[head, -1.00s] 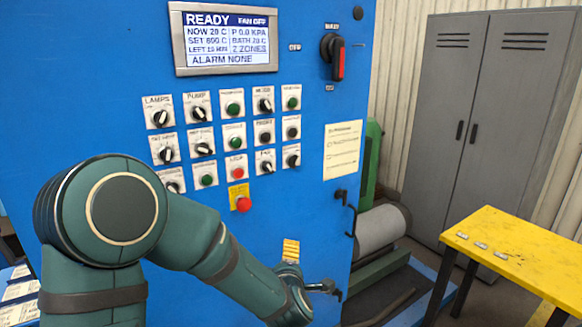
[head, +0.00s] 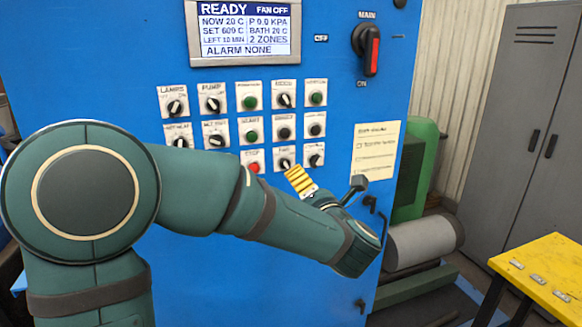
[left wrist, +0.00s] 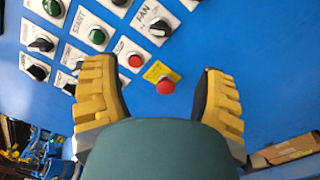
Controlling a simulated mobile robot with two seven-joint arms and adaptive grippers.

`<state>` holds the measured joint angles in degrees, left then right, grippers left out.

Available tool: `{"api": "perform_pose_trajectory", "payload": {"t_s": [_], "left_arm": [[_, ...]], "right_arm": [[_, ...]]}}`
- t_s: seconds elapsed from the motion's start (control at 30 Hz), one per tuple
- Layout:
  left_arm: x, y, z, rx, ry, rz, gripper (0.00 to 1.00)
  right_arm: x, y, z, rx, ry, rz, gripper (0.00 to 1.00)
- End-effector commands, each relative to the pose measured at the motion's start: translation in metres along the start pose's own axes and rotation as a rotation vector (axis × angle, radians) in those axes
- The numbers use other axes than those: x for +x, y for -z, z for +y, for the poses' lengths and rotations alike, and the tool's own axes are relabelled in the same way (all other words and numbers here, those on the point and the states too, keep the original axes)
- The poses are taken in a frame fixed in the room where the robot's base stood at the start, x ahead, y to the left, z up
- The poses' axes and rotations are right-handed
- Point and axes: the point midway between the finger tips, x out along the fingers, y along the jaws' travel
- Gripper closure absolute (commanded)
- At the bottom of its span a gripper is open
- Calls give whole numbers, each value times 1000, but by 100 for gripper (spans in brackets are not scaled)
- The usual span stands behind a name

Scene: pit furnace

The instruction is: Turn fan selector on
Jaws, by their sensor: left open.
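The fan selector, a black knob on a white plate, sits in the lower button row of the blue panel (head: 284,162), right of the red stop button (head: 254,167). In the left wrist view the fan selector (left wrist: 160,26) is near the top, its plate tilted. The display (head: 245,30) reads READY and FAN OFF. My left gripper (head: 299,181) is just below the fan selector in the head view. In the left wrist view my left gripper (left wrist: 158,70) is open and empty, with the fan selector beyond its fingertips. My right gripper is not in view.
A red mushroom button (left wrist: 166,86) on a yellow plate shows between the fingers in the left wrist view; my arm hides it in the head view. Other knobs and buttons crowd around. A main switch (head: 371,50), a paper notice (head: 376,150) and a yellow table (head: 545,270) stand to the right.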

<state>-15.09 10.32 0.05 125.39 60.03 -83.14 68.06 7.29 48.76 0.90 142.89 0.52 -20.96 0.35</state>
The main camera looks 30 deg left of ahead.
Motion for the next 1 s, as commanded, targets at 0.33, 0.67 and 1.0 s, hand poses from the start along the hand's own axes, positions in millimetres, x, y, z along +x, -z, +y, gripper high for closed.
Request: {"api": "perform_pose_trajectory", "payload": {"t_s": [0.33,0.67,1.0], "left_arm": [[68,0,1,3,-2,2,29],[113,0,0,3,0,0,29],[120,0,0,3,0,-2,29]], "right_arm": [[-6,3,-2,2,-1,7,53],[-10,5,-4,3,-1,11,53],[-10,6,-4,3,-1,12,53]]}}
